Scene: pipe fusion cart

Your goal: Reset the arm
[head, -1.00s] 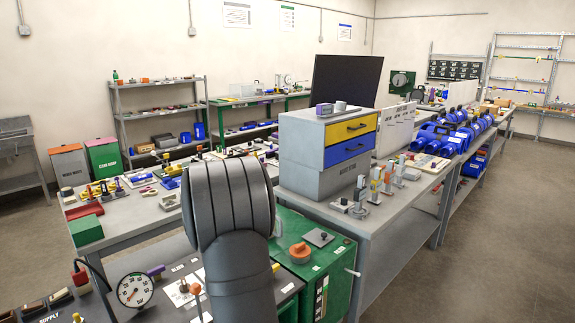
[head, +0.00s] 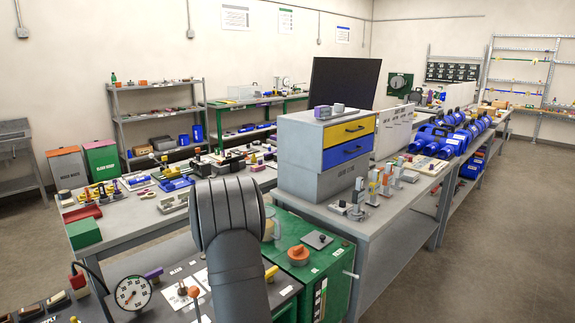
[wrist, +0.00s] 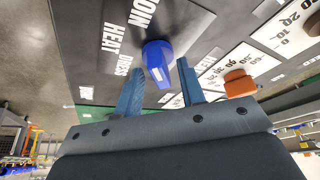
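In the wrist view my gripper (wrist: 159,68) shows two blue-grey fingers spread apart with a clear gap between them. A blue knob (wrist: 158,58) on a dark panel (wrist: 85,40) lettered "HEAT" appears between and just past the fingertips. The fingers do not look closed on it; whether one touches it I cannot tell. In the head view my grey arm stands in the foreground and hides my gripper.
An orange knob (wrist: 239,83) is right of the fingers in the wrist view. In the head view a pressure gauge (head: 133,292) stands left of my arm, and a green cabinet (head: 335,262) with an orange knob (head: 298,255) stands right. Behind is a cluttered bench (head: 125,228).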

